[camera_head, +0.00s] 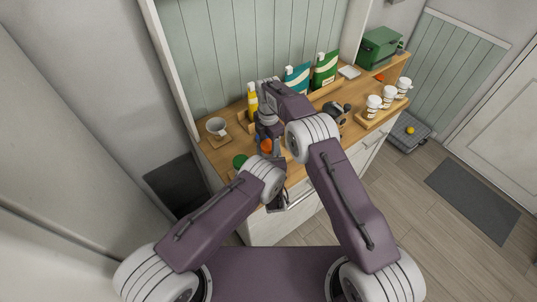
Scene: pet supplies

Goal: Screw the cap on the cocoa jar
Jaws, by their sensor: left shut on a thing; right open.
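My two arms meet over the front of the wooden counter. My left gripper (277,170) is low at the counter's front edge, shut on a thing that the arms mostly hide. My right gripper (270,140) points down just above and behind it and is open. A small orange thing (266,146) shows between the grippers; I cannot tell whether it is the cap or part of the jar. A round green thing (240,161) lies on the counter to the left. The cocoa jar cannot be made out for sure.
A white mug (216,126) stands on a wooden coaster at the left. A yellow bottle (252,100), a teal pouch (297,78) and a green pouch (325,68) stand at the back. Several white cups (388,95) and a green box (379,48) are at the right.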

